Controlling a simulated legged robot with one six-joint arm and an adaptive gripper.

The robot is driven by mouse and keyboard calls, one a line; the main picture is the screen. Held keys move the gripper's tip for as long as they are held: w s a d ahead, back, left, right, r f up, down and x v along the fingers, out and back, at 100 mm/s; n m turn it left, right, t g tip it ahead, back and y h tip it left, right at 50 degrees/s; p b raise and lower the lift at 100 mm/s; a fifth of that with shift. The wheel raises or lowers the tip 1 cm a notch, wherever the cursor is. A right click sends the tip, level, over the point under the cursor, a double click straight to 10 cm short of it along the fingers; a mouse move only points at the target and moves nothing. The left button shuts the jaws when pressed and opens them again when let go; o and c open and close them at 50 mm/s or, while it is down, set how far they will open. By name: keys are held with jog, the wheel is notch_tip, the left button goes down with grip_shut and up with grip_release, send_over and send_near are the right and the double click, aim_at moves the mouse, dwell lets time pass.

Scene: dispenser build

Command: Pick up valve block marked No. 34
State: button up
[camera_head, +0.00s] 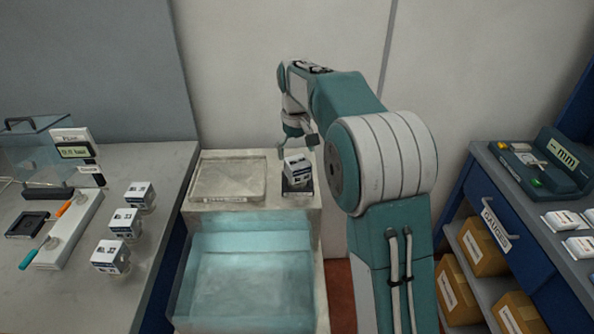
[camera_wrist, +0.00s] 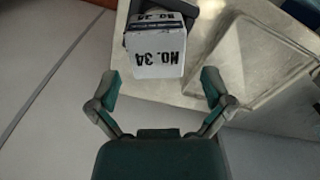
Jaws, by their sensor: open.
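The valve block marked No. 34 (camera_wrist: 157,50) is a white block with black lettering, upside down in the wrist view. In the head view the block (camera_head: 297,171) sits on a small dark stand (camera_head: 297,190) beside the clear tray. My gripper (camera_wrist: 158,88) is open and empty in the wrist view, its two fingers spread on either side just short of the block. In the head view my gripper (camera_head: 300,138) is just above and behind the block. The block's underside is hidden.
Several similar white blocks (camera_head: 125,223) stand on the left bench. A blue cabinet (camera_head: 505,222) with drawers and boxes is at right. A wall is close behind.

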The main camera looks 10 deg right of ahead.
aim_at(297, 173)
notch_tip(297, 173, down, 7)
jog(key=shift+w+d+f, duration=0.1)
dwell(0.3)
jog(key=c, duration=1)
